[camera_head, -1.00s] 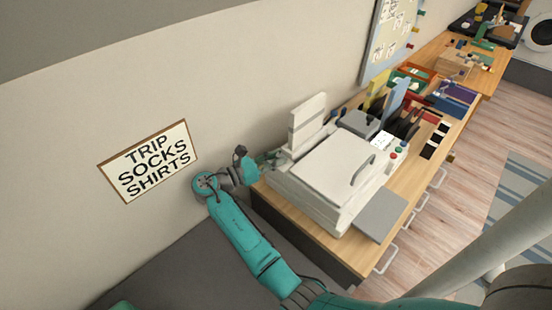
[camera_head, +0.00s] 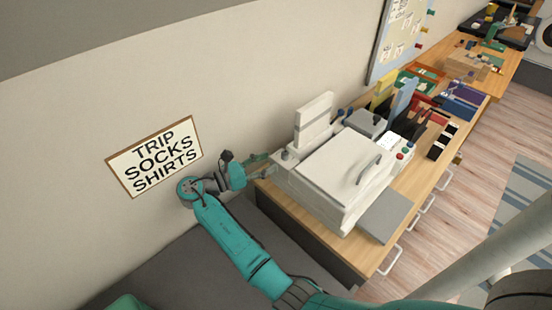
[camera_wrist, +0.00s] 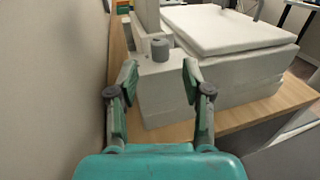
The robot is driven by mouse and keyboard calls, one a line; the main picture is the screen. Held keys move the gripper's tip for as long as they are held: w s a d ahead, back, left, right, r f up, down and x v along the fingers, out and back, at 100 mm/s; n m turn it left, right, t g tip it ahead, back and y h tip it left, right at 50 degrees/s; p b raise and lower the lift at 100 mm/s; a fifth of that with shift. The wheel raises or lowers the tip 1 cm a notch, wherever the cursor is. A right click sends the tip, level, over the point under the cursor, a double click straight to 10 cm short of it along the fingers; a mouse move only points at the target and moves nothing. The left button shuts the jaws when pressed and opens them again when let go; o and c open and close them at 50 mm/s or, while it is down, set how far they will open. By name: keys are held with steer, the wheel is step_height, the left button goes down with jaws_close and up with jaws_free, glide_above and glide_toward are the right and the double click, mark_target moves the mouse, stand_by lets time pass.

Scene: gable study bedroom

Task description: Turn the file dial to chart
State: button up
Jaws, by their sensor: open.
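A grey round knob (camera_wrist: 159,48), which looks like the file dial, stands on a pale block at the left end of the white copier-like machine (camera_wrist: 225,30). In the head view the dial (camera_head: 287,155) is small, at the machine's near-left corner; the machine (camera_head: 335,180) sits on a wooden desk. My gripper (camera_wrist: 160,70) is open and empty. Its fingers are spread to either side in the picture, on the near side of the block, with the knob beyond and between them. In the head view my gripper (camera_head: 262,164) is just left of the dial. No dial markings are legible.
The wall (camera_head: 80,110) with a "TRIP SOCKS SHIRTS" sign (camera_head: 155,157) is close on the left. An upright white panel (camera_head: 314,120) stands behind the dial. The wooden desk (camera_head: 290,213) has a bare strip in front; folders and coloured items fill it farther back.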

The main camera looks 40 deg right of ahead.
steer(key=shift+v, duration=0.95)
steer(key=m+t+y, duration=0.1)
steer(key=m+t, duration=1)
steer(key=m, duration=1.7)
glide_toward(283, 157)
steer(key=shift+m, duration=0.3)
steer(key=x, duration=1)
steer(key=shift+r, duration=0.1)
